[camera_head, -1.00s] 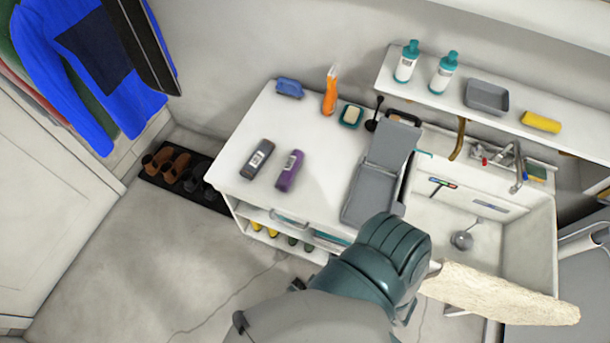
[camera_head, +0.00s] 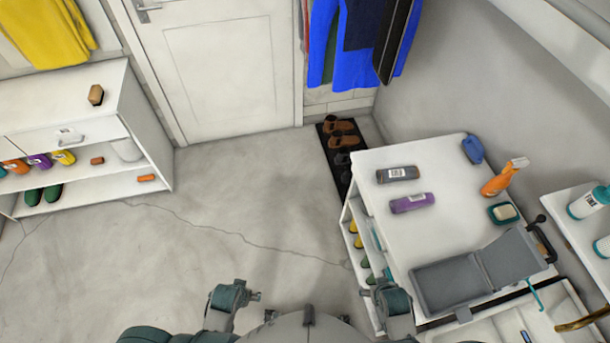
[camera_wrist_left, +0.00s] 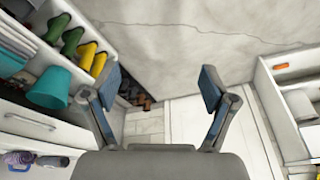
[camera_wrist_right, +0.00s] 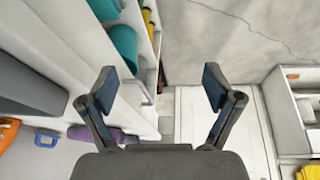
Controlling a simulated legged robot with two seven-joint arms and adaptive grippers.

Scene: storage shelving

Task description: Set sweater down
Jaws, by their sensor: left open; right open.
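A yellow garment (camera_head: 45,32) lies or hangs above the white cabinet at the upper left of the head view. A blue garment (camera_head: 352,45) hangs at the top near the door, with a dark one over it. I cannot tell which of these, if any, is the task's sweater. My left gripper (camera_wrist_left: 160,88) is open and empty in the left wrist view, its fingers apart with floor and a white door beyond. My right gripper (camera_wrist_right: 162,88) is open and empty in the right wrist view. Neither gripper touches a garment.
A white cabinet (camera_head: 70,105) stands left. Shoes (camera_head: 340,135) lie by the door (camera_head: 225,75). The middle floor is clear.

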